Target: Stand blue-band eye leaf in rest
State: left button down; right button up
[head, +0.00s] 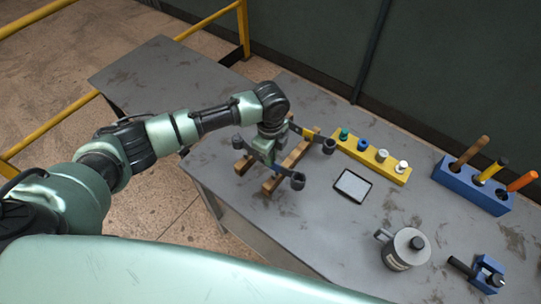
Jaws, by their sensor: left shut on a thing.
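My left gripper (265,152) points down over the wooden bars near the table's left part. It is shut on a dark leaf, mostly hidden under the gripper. A dark eye end (297,181) shows just in front of the gripper. Other dark eye ends show to its left (237,142) and right (329,146); I cannot tell which ends belong to the same leaf. My right gripper is not in view.
A yellow block (398,176) with several coloured pieces stands right of the bars, with a white-faced tablet (352,186) in front. A blue holder (453,182) with upright handles is far right. A grey can (405,249) and a small blue device (488,273) stand nearer.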

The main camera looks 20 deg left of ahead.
pick_arm(q)
jog(key=shift+w+r+p, duration=0.1)
jog(key=shift+r+p, duration=0.15)
jog(key=shift+p, duration=0.2)
dwell(0.3)
jog(key=shift+f, duration=0.15)
dwell(0.6)
jog(key=shift+f, duration=0.3)
dwell(0.4)
jog(key=shift+f, duration=0.35)
jog(key=shift+f+b, duration=0.4)
jog(key=shift+f, duration=0.3)
jog(key=shift+f, duration=0.4)
dwell(1.0)
jog(key=c, duration=0.7)
grip_release()
jog(key=shift+f, duration=0.15)
